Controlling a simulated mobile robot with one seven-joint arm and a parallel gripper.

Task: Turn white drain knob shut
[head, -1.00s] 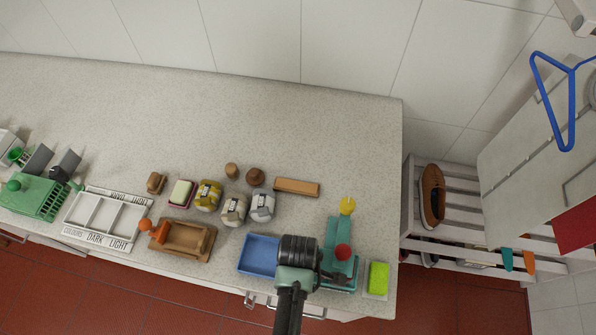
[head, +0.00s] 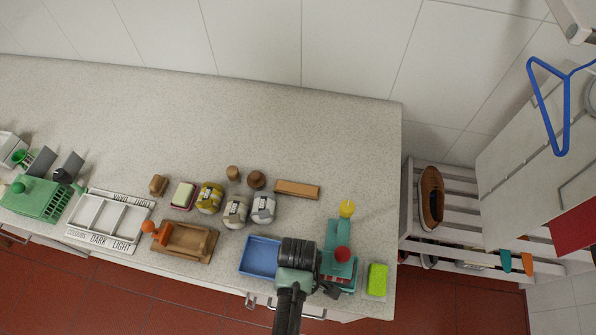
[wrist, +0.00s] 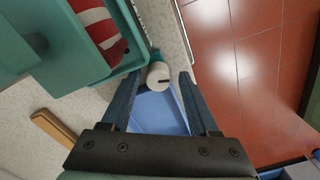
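The white drain knob (wrist: 159,75) shows in the wrist view as a round white cap with a short dark mark. It sits at the end of the teal device (wrist: 90,70), near the counter's edge. My gripper (wrist: 161,78) is open, with one finger on either side of the knob. I cannot tell whether either finger touches it. In the head view, my gripper (head: 312,285) is beside the teal device (head: 338,235), which has a red ball and a yellow piece on it. The knob is hidden there.
A blue tray (head: 258,257) lies just left of my gripper, and it shows beneath the knob in the wrist view. A green sponge (head: 377,278) lies to the right. Several jars and a wooden block (head: 297,189) stand behind. The back of the counter (head: 200,110) is clear.

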